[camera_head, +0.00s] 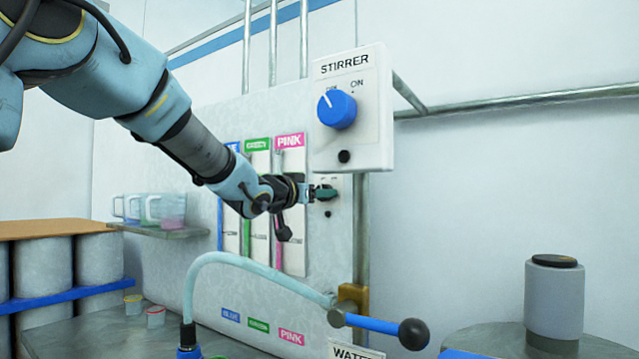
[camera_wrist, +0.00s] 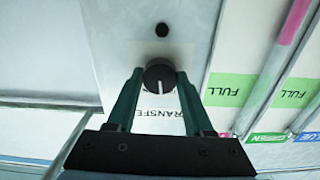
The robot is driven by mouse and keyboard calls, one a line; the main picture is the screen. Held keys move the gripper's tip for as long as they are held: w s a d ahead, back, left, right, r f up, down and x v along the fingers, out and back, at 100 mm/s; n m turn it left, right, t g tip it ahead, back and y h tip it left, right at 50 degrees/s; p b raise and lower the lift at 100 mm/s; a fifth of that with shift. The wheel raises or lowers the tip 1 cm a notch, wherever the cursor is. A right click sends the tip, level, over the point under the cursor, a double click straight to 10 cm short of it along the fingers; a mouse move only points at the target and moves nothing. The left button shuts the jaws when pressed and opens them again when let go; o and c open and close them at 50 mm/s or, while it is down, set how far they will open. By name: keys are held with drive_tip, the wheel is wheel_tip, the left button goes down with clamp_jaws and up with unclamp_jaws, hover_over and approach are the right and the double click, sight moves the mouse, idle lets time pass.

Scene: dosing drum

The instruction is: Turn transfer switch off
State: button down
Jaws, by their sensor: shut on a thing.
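The transfer switch is a round black knob (camera_wrist: 158,72) with a white pointer line, on a pale panel. In the wrist view the pointer runs up and down in the picture. The word TRANSFER beside it is partly hidden by my fingers. My gripper (camera_wrist: 159,82) has its two green fingers on either side of the knob and is shut on it. In the head view my gripper (camera_head: 316,192) reaches the small switch panel (camera_head: 329,208) below the stirrer box, and my fingers cover most of the knob. The OFF and ON marks there are too small to read surely.
The white STIRRER box (camera_head: 352,140) with a blue dial juts out just above right of my gripper. Gauge tubes with blue, green and pink labels (camera_head: 290,141) stand behind my wrist. A curved hose (camera_head: 215,258) and a blue lever (camera_head: 372,323) lie below.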

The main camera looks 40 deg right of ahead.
drive_tip(key=shift+n+p, duration=1.45)
drive_tip(key=shift+n, duration=0.85)
drive_tip(key=shift+c, duration=1.4)
unclamp_jaws()
drive_tip(key=b+v, duration=0.2)
drive_tip(key=v, duration=0.9)
drive_tip(key=shift+d, duration=0.1)
